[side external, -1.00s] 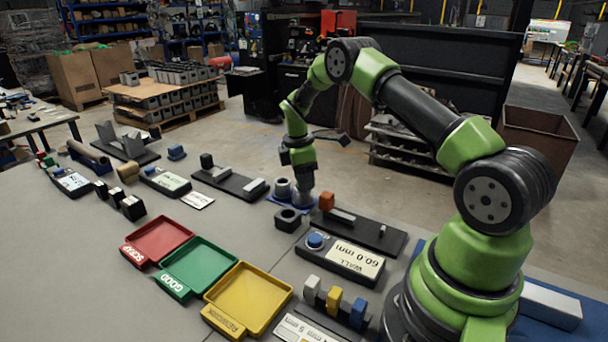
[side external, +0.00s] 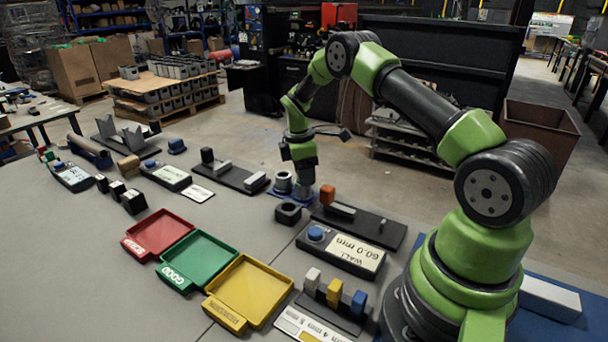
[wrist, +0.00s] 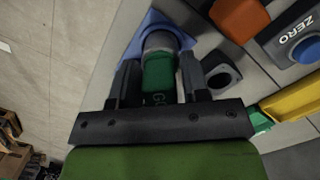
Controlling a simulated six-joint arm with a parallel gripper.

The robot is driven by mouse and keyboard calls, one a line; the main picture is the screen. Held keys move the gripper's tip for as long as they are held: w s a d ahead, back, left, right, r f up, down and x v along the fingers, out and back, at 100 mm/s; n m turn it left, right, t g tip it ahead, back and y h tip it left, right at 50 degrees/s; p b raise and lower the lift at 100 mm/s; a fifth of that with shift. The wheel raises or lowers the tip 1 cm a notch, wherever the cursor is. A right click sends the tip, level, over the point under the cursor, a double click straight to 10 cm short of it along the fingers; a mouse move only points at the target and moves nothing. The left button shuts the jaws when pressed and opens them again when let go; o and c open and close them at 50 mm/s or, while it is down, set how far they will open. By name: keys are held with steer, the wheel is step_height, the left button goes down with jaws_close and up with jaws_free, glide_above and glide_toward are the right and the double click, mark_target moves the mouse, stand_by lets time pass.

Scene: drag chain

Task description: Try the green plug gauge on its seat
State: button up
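The green plug gauge (wrist: 158,84), with lettering on its handle, is between the two dark fingers of my gripper (wrist: 160,72) in the wrist view. The fingers appear closed on it. Just beyond it is a grey round part (wrist: 159,42) over a blue base (wrist: 180,38); I cannot tell whether this is the gauge's end or the seat, nor how deep any fit is. In the side view my gripper (side external: 303,190) is low over the blue base (side external: 279,195), beside a grey ring-shaped post (side external: 283,182). The gauge is hidden there by the fingers.
A dark block with a hole (side external: 288,213) stands close in front of the base. A black fixture with an orange block (side external: 327,194) is to the right. Red (side external: 158,232), green (side external: 200,260) and yellow (side external: 250,291) trays lie at front left.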

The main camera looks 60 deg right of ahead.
steer(key=o, duration=0.3)
steer(key=shift+o, duration=0.2)
steer(key=r, duration=0.6)
steer(key=w+a+r, duration=0.1)
steer(key=r, duration=0.3)
stand_by(0.4)
